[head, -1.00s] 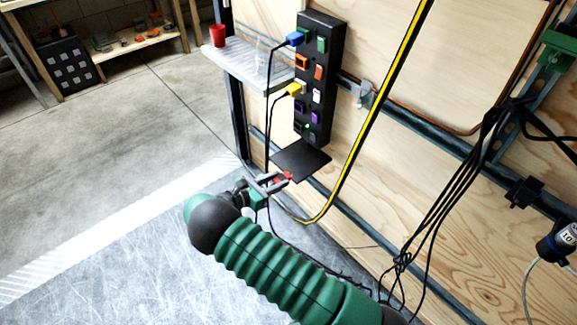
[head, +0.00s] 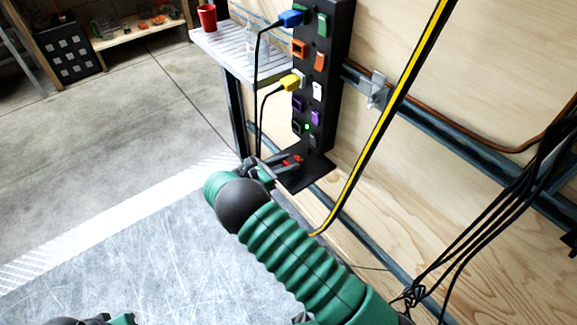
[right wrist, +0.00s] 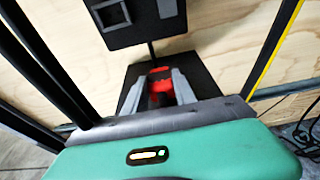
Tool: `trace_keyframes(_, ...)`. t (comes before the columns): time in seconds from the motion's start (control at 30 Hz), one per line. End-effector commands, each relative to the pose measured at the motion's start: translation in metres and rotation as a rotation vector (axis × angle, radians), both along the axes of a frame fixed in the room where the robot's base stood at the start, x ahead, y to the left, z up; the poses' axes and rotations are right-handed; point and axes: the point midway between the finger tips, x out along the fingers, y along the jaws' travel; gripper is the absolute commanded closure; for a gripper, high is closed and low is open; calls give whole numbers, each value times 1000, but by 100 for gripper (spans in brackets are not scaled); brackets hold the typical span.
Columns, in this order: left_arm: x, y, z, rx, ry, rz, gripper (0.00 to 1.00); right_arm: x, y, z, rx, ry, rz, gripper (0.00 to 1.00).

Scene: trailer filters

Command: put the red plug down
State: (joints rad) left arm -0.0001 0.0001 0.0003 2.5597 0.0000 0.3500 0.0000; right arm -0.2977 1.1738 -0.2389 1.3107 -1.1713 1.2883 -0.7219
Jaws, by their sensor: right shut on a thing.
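The red plug (head: 291,160) is between the fingers of my right gripper (head: 284,164), over the small black shelf (head: 312,172) under the power strip. In the right wrist view the red plug (right wrist: 160,84) sits between the two grey fingers, with the black shelf (right wrist: 204,82) behind and below it. My right gripper is shut on the plug. I cannot tell whether the plug touches the shelf. Dark and green parts, likely of my left arm, show at the bottom left edge of the head view; no left fingers are seen.
The black power strip (head: 333,62) on the wooden wall holds a blue plug (head: 290,18) and a yellow plug (head: 289,82). A red cup (head: 207,17) stands on the grey shelf (head: 240,58). A yellow-black cable (head: 397,100) hangs right of the black shelf.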

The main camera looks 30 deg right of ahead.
Motion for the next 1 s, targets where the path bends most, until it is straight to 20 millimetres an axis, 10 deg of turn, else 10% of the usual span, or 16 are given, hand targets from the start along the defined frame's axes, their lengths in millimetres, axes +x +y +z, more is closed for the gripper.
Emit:
trace_keyframes(0.4, 0, 0, -3, 0, 0, 1, 100, 0, 1, -11, -1, 1, 1, 100)
trace_keyframes(0.43, 0, 0, -3, 0, 0, 1, 100, 0, 1, -10, 0, 0, 1, 64)
trace_keyframes(0.57, 0, 0, -3, 0, 0, 0, 100, 0, 1, -10, 0, 0, 1, 47)
trace_keyframes(1.0, 0, 0, 5, 0, 0, 0, 100, 0, 5, 6, 0, -1, 2, 46)
